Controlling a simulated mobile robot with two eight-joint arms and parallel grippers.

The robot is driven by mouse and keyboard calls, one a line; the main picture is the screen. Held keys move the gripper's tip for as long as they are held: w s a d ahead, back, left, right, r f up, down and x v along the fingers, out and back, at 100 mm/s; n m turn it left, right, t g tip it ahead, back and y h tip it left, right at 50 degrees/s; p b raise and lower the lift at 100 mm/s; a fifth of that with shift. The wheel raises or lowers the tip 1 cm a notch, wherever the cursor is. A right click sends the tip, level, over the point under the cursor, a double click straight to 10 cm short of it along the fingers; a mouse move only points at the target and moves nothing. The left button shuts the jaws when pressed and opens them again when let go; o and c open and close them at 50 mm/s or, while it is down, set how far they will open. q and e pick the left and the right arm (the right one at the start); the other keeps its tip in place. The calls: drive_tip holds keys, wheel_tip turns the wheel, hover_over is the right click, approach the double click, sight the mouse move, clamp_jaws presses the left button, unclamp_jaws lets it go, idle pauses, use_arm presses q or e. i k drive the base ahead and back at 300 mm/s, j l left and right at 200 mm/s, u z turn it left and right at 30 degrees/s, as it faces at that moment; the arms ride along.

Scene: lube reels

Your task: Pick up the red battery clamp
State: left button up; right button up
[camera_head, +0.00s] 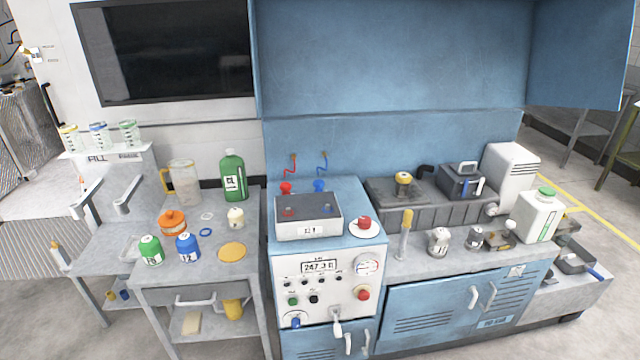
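The red battery clamp (286,187) is a small red piece at the back of the blue console top, just behind the grey box with a dark top (308,228). A red coiled cord (290,170) runs above it to the blue back panel. A similar blue clamp (319,185) sits to its right, below a blue cord (322,165). The clamp is small in view and its jaws cannot be made out. Neither of my grippers shows in the head view.
A grey cart (215,278) on the left holds a green jug (233,176), a clear pitcher (184,186) and small bottles. A white disc with a red button (364,225) is at the console's right front. The right counter (455,262) carries bottles and boxes.

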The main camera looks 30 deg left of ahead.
sight(285, 187)
drive_tip(key=j+z, duration=0.25)
drive_tip(key=j, duration=0.25)
drive_tip(key=j+z, duration=0.3)
drive_tip(key=j, duration=0.25)
drive_tip(key=j+z, duration=0.1)
drive_tip(key=j, duration=0.45)
drive_tip(key=k+j, duration=0.15)
drive_tip(key=j, duration=0.35)
drive_tip(key=i+j, duration=0.2)
drive_tip(key=j, duration=0.15)
drive_tip(key=i+j, duration=0.2)
drive_tip(key=j+z, duration=0.05)
drive_tip(key=j, duration=0.05)
